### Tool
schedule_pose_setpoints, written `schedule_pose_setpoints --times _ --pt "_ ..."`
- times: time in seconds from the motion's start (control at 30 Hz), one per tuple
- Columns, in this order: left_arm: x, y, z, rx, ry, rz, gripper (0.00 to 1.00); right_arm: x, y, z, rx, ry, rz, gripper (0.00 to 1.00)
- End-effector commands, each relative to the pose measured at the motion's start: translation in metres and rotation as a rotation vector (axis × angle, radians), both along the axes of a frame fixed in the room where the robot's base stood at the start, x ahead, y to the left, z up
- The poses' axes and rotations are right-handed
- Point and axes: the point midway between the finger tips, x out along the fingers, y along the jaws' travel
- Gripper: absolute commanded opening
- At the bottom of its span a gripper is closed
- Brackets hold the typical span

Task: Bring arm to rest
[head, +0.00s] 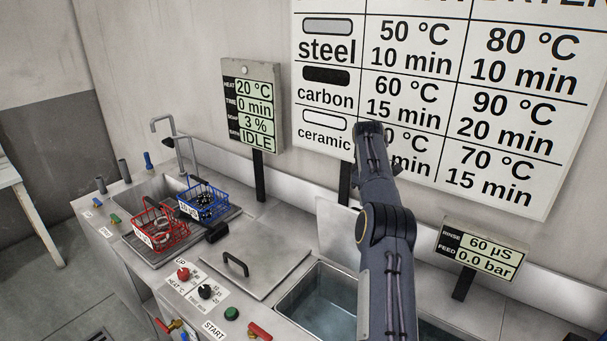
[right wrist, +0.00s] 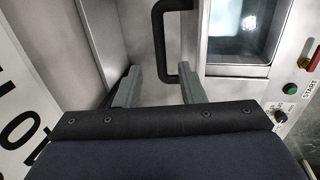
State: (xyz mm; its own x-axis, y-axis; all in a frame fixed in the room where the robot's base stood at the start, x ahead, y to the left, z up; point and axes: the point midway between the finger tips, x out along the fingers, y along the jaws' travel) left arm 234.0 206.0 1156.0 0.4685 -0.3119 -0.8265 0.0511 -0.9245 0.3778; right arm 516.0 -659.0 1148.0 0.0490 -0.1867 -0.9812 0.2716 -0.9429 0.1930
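One arm of mine rises from the bottom of the head view, right of centre, and reaches up in front of the wall chart. I cannot make out its fingers there. In the right wrist view my right gripper (right wrist: 160,78) is open, its two grey fingers well apart with nothing between their tips. A black bar handle (right wrist: 160,45) on a steel surface shows just beyond the fingers; whether they touch it I cannot tell. My left gripper is not in view.
A red basket (head: 160,228) and a blue basket (head: 204,202) stand at the left sink. A lid handle (head: 236,263) sticks up from the counter. An open water tank (head: 318,300) lies beside the arm. The display (head: 251,106) reads IDLE; the wall chart (head: 510,110) is behind.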

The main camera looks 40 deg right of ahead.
Motion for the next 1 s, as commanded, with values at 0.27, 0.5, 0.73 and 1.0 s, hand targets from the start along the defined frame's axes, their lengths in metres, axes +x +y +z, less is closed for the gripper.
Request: schedule_pose_setpoints --times 0.27,0.5,0.73,1.0 --pt "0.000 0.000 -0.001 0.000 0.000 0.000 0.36 0.001 0.003 0.004 0.002 -0.008 -0.002 0.36" --pt "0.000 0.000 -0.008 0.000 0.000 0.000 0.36 0.001 0.055 0.045 0.054 -0.105 -0.033 0.36" --pt "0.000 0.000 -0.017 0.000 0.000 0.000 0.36 -0.024 0.139 0.083 0.151 -0.226 -0.089 0.36" --pt "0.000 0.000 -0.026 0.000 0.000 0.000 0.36 -0.086 0.248 0.092 0.293 -0.334 -0.160 0.36"
